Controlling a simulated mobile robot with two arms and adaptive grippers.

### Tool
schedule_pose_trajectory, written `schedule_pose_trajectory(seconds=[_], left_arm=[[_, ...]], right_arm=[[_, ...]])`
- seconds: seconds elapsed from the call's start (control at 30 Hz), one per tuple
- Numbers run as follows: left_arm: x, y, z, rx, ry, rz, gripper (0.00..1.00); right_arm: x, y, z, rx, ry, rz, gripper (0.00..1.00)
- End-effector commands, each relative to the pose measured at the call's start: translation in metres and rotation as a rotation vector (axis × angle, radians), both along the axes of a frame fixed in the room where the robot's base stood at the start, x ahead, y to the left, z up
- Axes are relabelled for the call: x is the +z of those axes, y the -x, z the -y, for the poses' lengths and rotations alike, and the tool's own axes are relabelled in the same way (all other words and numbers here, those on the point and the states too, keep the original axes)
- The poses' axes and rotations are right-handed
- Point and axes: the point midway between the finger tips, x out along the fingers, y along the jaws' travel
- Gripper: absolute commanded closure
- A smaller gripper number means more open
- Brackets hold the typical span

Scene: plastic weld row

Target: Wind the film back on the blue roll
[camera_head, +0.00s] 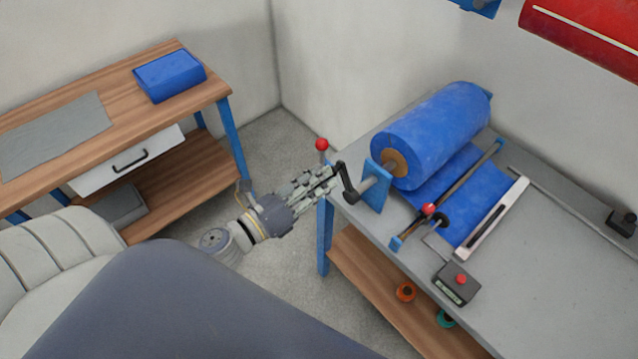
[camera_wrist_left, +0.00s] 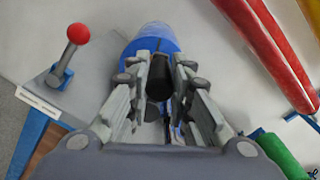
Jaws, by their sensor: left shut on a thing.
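The blue roll (camera_head: 440,130) of film lies on its stand at the near left end of the grey bench, and its far part shows in the left wrist view (camera_wrist_left: 150,38). A sheet of blue film (camera_head: 485,195) runs from it across the bench, under a bar, to a white strip (camera_head: 492,218). A black crank (camera_head: 349,190) sits at the roll's near end, outside the blue bracket (camera_head: 376,187). My left gripper (camera_head: 332,176) is shut on the crank's black handle (camera_wrist_left: 158,85), which shows between its fingers. My right gripper is out of view.
A red-knobbed lever (camera_head: 322,146) stands close beside my left gripper; its knob also shows in the wrist view (camera_wrist_left: 78,33). A control box (camera_head: 456,284) sits at the bench's front edge. A wooden table with a blue box (camera_head: 169,76) stands at left.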

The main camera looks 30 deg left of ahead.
Motion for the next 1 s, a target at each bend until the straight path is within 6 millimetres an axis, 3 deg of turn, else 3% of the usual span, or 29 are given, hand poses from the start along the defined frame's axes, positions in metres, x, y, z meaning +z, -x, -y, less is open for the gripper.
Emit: schedule_pose_trajectory(seconds=[0.43, 1.0], left_arm=[[0.010, 0.010, 0.030, -0.013, -0.313, 0.121, 1.00], [0.008, 0.015, 0.040, -0.016, -0.300, 0.111, 1.00]], right_arm=[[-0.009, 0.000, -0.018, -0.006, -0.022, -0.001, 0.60], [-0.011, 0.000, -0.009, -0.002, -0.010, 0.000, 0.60]])
